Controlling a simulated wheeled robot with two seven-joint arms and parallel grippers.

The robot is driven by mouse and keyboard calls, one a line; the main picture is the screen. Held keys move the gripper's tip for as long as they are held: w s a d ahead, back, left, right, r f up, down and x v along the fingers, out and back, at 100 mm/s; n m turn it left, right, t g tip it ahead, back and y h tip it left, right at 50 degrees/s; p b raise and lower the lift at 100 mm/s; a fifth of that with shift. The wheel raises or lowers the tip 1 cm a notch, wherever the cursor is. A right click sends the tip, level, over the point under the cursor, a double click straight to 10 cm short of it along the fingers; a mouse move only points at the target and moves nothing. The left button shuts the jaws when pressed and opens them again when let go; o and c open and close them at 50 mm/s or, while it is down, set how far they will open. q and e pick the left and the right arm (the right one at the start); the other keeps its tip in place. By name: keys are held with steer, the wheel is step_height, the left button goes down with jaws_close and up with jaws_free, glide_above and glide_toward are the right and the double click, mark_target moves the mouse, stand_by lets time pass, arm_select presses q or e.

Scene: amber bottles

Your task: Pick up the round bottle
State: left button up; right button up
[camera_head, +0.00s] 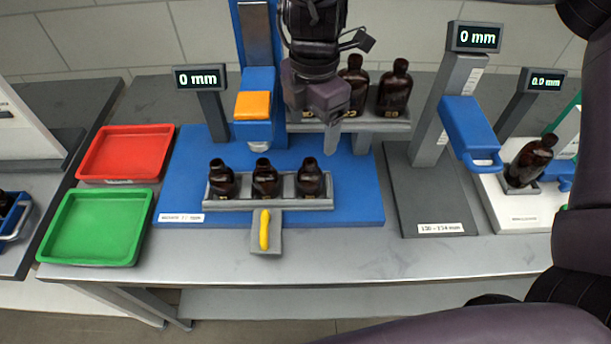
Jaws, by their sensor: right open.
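Three dark amber bottles stand in a row in the grey front rack (270,204): a left one (221,181), a middle one (264,180) and a right one (310,180). Behind them, a raised grey shelf (375,126) holds more amber bottles, including one partly covered (357,76) and one in clearer view (395,88). I cannot tell from their outlines which is the round bottle. My right gripper (318,122) is open, in front of the shelf's left part and above and behind the front rack's right end. It hides part of the shelf. My left gripper is not in view.
A red tray (127,179) and a green tray (50,254) lie empty at left. A blue-headed gauge post (445,115) stands at right. Another amber bottle (531,160) leans on a white station (510,212).

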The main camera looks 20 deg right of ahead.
steer(key=b, duration=0.4)
glide_above(309, 171)
steer(key=w+d, duration=0.1)
step_height(309, 171, down, 4)
steer(key=shift+w+f, duration=0.15)
steer(key=shift+f, duration=0.05)
steer(key=shift+w+f, duration=0.1)
steer(key=shift+f, duration=0.7)
steer(key=f, duration=0.5)
steer(key=shift+a+f, duration=0.25)
steer(key=shift+f, duration=0.55)
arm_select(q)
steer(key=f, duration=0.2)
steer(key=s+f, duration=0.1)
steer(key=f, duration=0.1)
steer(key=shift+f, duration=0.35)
arm_select(e)
steer(key=c, duration=1.1)
steer(key=shift+r, duration=0.1)
